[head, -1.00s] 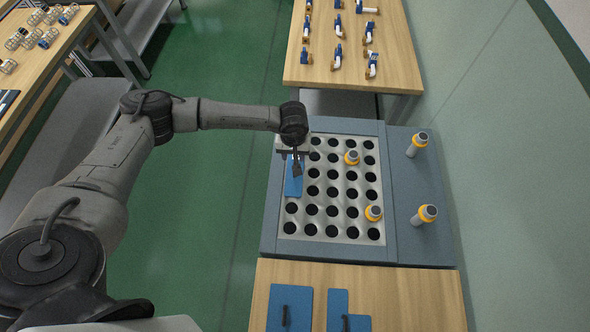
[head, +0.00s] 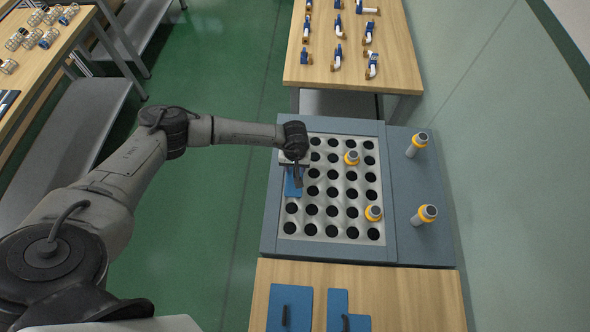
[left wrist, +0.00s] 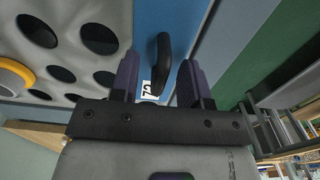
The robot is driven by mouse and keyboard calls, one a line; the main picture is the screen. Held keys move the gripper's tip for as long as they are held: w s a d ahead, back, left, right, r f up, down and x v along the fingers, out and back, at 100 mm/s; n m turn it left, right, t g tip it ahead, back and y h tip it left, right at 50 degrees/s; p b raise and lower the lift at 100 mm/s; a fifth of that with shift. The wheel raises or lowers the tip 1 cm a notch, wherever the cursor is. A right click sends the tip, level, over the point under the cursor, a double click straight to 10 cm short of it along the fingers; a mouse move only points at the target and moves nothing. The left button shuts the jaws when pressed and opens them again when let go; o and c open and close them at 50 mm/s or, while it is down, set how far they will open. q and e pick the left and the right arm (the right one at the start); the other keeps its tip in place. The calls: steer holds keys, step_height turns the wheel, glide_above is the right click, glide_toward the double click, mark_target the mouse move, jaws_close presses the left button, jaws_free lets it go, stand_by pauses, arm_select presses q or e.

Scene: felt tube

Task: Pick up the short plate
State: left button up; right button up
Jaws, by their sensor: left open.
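A small blue plate (head: 294,190) lies at the left edge of the perforated metal panel (head: 340,233); I take it for the short plate. My left gripper (head: 298,180) is over it and hides its far part. In the left wrist view the blue plate (left wrist: 186,25) shows beyond my open left gripper (left wrist: 159,75). Its black handle (left wrist: 162,55) stands up between the two dark fingers in that picture, with clear gaps on both sides. A white label with a number shows beside the handle. My right gripper is not in view.
Yellow-ringed cylinders stand in the panel (head: 352,158) and on the grey surface to its right (head: 427,213). Two more blue plates with black handles lie on the wooden table in front, one rectangular (head: 275,310) and one stepped (head: 337,302). Green floor lies open to the left.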

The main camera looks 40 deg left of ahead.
arm_select(q)
jaws_close()
steer(key=shift+r, duration=0.2)
stand_by(0.4)
